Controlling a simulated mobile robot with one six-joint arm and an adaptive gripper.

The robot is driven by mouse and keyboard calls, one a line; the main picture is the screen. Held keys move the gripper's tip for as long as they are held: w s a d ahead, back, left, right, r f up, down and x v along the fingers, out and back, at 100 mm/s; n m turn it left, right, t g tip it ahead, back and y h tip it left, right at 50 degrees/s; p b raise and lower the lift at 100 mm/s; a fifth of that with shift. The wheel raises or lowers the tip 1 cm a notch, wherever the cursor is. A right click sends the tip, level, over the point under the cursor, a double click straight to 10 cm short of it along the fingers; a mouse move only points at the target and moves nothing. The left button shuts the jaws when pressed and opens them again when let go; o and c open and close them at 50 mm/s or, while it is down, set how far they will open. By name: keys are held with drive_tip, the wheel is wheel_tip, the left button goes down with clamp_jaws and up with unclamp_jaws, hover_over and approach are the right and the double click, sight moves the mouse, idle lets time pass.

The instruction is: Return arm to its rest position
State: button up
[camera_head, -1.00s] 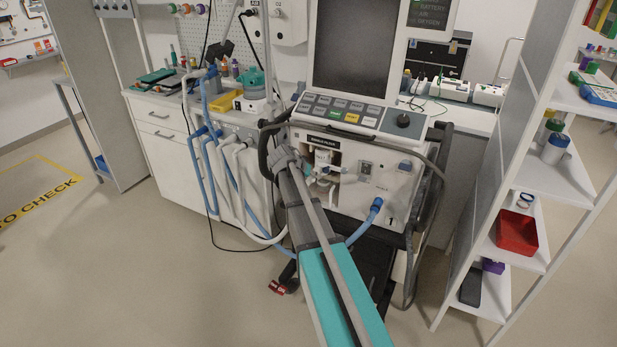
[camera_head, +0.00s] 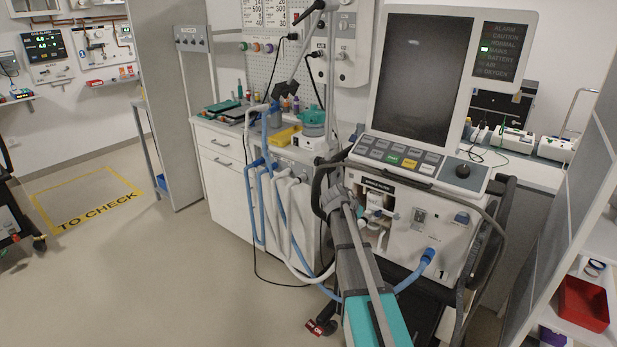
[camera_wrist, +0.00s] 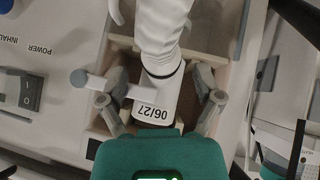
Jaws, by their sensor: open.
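In the wrist view my gripper (camera_wrist: 160,80) is open. Its two fingers stand on either side of a white cylindrical part (camera_wrist: 152,108) labelled 06/27, in a recess of the ventilator panel (camera_wrist: 50,125). I see space between the fingers and the part. A white hose or elbow (camera_wrist: 162,35) joins its upper end.
A blue hose (camera_head: 420,268) plugs into the ventilator front. White and blue hoses (camera_head: 285,215) hang left of it, by a drawer cabinet (camera_head: 225,185). A white shelf with a red bin (camera_head: 583,303) stands close on the right. Open floor (camera_head: 150,260) lies to the left.

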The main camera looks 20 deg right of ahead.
drive_tip(key=s+a+f+n+g+y, duration=0.25)
drive_tip(key=s+a+n+y, duration=0.2)
drive_tip(key=s+a, duration=0.8)
drive_tip(key=s+a+f+n+g+y, duration=0.1)
drive_tip(key=s+a+f+n+y, duration=0.3)
drive_tip(key=s+a, duration=0.85)
wheel_tip(320, 180, up, 18)
drive_tip(key=s+p, duration=0.1)
drive_tip(key=p, duration=1.6)
drive_tip(key=shift+s+d+r+n, duration=0.2)
drive_tip(key=shift+s+d+n, duration=0.05)
drive_tip(key=shift+d+n, duration=0.1)
drive_tip(key=c, duration=0.3)
drive_tip(key=shift+w, duration=0.15)
drive_tip(key=shift+c, duration=0.4)
